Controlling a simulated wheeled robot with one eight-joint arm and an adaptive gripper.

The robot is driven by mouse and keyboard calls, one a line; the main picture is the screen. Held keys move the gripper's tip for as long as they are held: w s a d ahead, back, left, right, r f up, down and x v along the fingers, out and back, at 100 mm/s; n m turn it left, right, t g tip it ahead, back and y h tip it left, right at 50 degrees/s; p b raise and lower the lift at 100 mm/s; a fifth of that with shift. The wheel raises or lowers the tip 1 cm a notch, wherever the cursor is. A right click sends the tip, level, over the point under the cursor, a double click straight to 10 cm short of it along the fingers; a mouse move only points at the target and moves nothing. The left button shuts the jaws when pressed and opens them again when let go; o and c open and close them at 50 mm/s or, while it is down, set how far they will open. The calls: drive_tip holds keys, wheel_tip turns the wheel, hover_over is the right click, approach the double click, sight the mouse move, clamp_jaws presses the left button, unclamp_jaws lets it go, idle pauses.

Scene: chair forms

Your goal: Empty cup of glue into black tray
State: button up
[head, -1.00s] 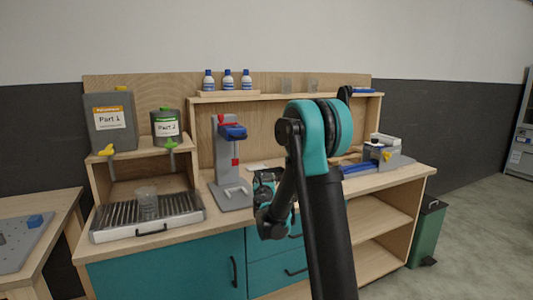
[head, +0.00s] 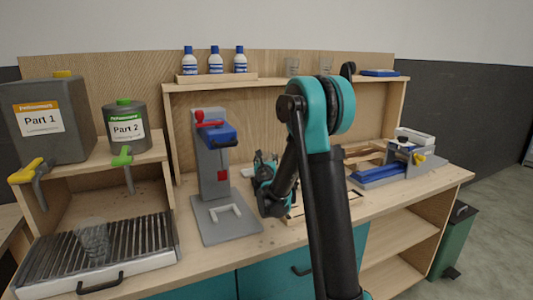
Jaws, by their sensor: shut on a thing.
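My gripper (head: 263,170) is mostly hidden behind my own arm, low over the bench to the right of the grey press. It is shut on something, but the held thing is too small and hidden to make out. A clear cup (head: 92,237) stands upright on the dark slatted grate of a metal drip tray (head: 160,262) at the left, well away from my gripper. Its contents cannot be told. I cannot pick out a separate black tray; part of the bench is hidden behind my arm.
A grey press (head: 213,165) stands left of my gripper. Part 1 (head: 60,125) and Part 2 (head: 125,128) containers sit on the left shelf. White bottles (head: 214,60) and clear cups (head: 292,66) line the top shelf. A blue-and-grey vise (head: 385,170) is at right.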

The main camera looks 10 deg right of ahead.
drive_tip(key=shift+w, duration=0.25)
drive_tip(key=shift+w+r+m, duration=0.1)
drive_tip(key=shift+m, duration=0.2)
drive_tip(key=m, duration=0.3)
drive_tip(key=shift+a+r, duration=0.25)
drive_tip(key=shift+r, duration=0.1)
drive_tip(key=shift+a+m, duration=0.1)
drive_tip(key=shift+m, duration=1.1)
drive_tip(key=m, duration=0.2)
drive_tip(key=shift+f+m, duration=0.15)
drive_tip(key=shift+m, duration=0.15)
drive_tip(key=m, duration=0.1)
drive_tip(key=f+m, duration=0.1)
drive_tip(key=m, duration=0.1)
drive_tip(key=shift+d, duration=0.2)
drive_tip(key=shift+m, duration=0.3)
drive_tip(key=shift+d+f+m, duration=0.15)
drive_tip(key=shift+f+m, duration=0.25)
drive_tip(key=shift+m, duration=0.3)
